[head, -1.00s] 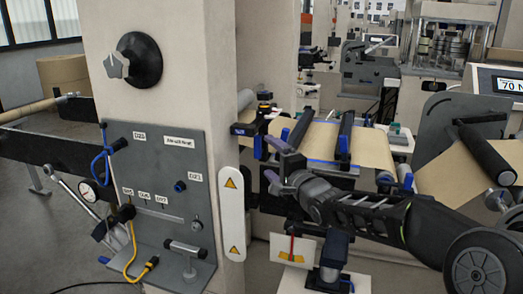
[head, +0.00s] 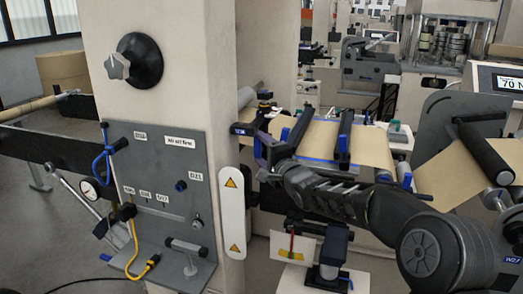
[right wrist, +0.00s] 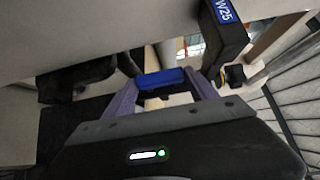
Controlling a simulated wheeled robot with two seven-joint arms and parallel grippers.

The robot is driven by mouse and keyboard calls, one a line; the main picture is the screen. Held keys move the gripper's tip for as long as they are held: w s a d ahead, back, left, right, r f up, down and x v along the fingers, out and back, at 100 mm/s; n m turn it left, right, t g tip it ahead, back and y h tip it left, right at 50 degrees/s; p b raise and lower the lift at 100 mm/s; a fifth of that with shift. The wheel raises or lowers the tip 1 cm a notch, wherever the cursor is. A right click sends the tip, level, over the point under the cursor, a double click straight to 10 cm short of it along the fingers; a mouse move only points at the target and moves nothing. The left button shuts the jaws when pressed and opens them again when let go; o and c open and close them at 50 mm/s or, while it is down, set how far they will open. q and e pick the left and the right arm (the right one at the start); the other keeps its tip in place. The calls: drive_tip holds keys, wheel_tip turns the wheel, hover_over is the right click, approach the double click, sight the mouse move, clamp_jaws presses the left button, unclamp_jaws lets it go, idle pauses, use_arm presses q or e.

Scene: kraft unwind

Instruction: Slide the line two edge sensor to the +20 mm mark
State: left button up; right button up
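A black and blue bracket (head: 243,129) with a blue label sits beside the column, at the left end of the brown web (head: 372,148). In the right wrist view a black housing (right wrist: 226,32) labelled W25 hangs at upper right. I cannot tell for sure which part is the line two edge sensor, and no +20 mm mark is readable. My right gripper (head: 262,152) is close to the bracket, at the web's left edge. Its purple fingers are apart in the right wrist view (right wrist: 162,88), with a blue block (right wrist: 162,77) between or just beyond their tips; contact is unclear. My left gripper is out of view.
A beige column (head: 170,70) with a grey panel (head: 160,190) stands left of my right gripper. A white guard plate with warning triangles (head: 231,208) is on its edge. Black rollers (head: 345,135) cross the web.

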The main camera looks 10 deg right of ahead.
clamp_jaws()
drive_tip(key=shift+w+d+r+p, duration=0.2)
drive_tip(key=shift+w+d+p, duration=0.15)
drive_tip(key=shift+p, duration=0.2)
drive_tip(key=shift+w+d+f, duration=0.1)
drive_tip(key=shift+w+d, duration=0.1)
drive_tip(key=shift+w, duration=0.15)
drive_tip(key=shift+w+f, duration=0.1)
drive_tip(key=shift+w, duration=0.1)
drive_tip(key=o, duration=0.5)
unclamp_jaws()
drive_tip(key=shift+s, duration=0.1)
drive_tip(key=b+v, duration=0.1)
drive_tip(key=v, duration=0.6)
drive_tip(key=shift+s+b, duration=0.3)
drive_tip(key=shift+s, duration=0.05)
